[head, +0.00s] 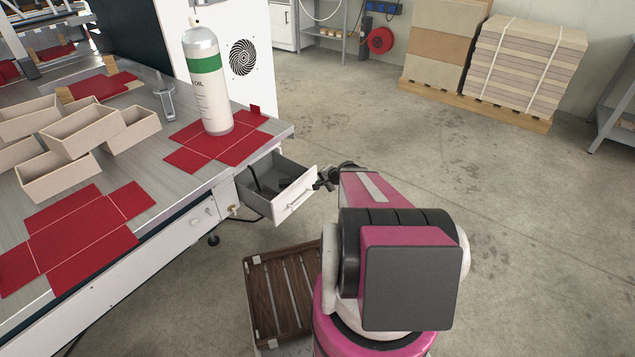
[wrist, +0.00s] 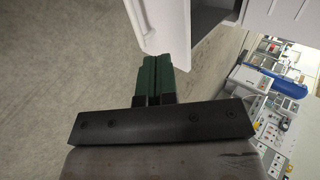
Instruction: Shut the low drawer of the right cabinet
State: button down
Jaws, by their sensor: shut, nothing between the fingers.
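The drawer (head: 296,198) stands pulled out from under the right end of the machine table, its white front and bar handle facing right. Its grey inside holds dark items that I cannot make out. The cabinet around it is mostly hidden by the tabletop. My gripper (head: 323,183) is at the right side of the drawer front, partly hidden by my arm. In the wrist view, my gripper's green fingers (wrist: 156,62) are shut and empty. Their tips are at the edge of a white panel (wrist: 165,22), apparently the drawer front; I cannot tell whether they touch.
A slatted wooden platform (head: 282,290) lies on the floor below the drawer. The floor to the right (head: 510,220) is clear.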

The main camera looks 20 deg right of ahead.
aim_at(299, 183)
jog(key=x, duration=0.3)
jog(key=r+x, duration=0.1)
jog(key=x, duration=0.2)
jog(key=w+x, duration=0.1)
jog(key=x, duration=0.2)
jog(key=shift+w+a+f, duration=0.1)
jog(key=shift+w+a, duration=0.15)
jog(key=shift+a, duration=0.25)
jog(key=shift+w+a, duration=0.4)
jog(key=shift+w, duration=0.1)
jog(key=shift+a, duration=0.1)
jog(key=w+a, duration=0.7)
jog(key=w, duration=0.2)
jog(key=w+a, duration=0.7)
jog(key=w, duration=0.3)
jog(key=shift+w, duration=0.3)
